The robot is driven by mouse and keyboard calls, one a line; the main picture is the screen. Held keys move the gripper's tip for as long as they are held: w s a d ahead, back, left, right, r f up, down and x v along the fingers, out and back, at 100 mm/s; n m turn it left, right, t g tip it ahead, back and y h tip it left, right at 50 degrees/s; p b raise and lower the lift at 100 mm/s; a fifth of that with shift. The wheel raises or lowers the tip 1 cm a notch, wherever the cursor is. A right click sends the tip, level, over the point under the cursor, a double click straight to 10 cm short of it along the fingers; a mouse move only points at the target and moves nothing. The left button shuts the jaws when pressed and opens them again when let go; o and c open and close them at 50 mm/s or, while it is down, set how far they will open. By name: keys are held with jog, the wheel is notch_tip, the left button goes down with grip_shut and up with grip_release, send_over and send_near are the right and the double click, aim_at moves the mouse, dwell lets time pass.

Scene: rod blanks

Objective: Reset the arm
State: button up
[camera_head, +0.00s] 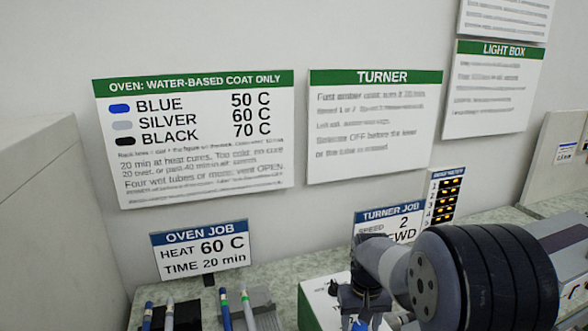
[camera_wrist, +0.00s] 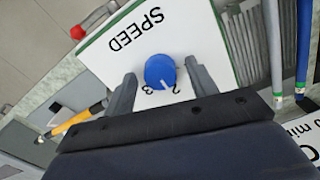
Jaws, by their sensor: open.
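My arm (camera_head: 440,278) reaches in from the lower right of the head view. My gripper (camera_head: 362,308) points down over the white speed panel (camera_head: 313,304). In the wrist view my gripper (camera_wrist: 162,72) is open and empty. A blue round knob (camera_wrist: 160,71) with a white pointer line shows between its two fingers, with a gap on each side. The knob is on the white panel marked SPEED (camera_wrist: 172,28), with figures 2 and 3 beside it. The knob's top (camera_head: 359,326) just shows at the bottom of the head view. I cannot tell how far the fingertips are above the panel.
Several rods (camera_head: 225,308) stand in dark holders at lower left. An OVEN JOB sign (camera_head: 200,250) and a TURNER JOB sign (camera_head: 388,222) stand behind. A red-ended lever (camera_wrist: 78,32) and a yellow-and-black rod (camera_wrist: 82,120) lie left in the wrist view. Wall signs hang above.

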jog(key=shift+r, duration=0.15)
notch_tip(320, 180, up, 11)
jog(key=b, duration=0.1)
notch_tip(320, 180, down, 11)
jog(key=shift+f+p, duration=0.15)
jog(key=shift+p, duration=0.4)
jog(key=shift+m, duration=0.5)
jog(key=m, duration=0.4)
jog(key=shift+m, duration=0.4)
jog(key=m, duration=0.6)
jog(key=shift+p, duration=0.3)
notch_tip(320, 180, up, 11)
jog(key=b, duration=0.1)
jog(key=shift+f, duration=0.1)
jog(key=shift+s+b, duration=0.1)
jog(key=shift+b, duration=0.35)
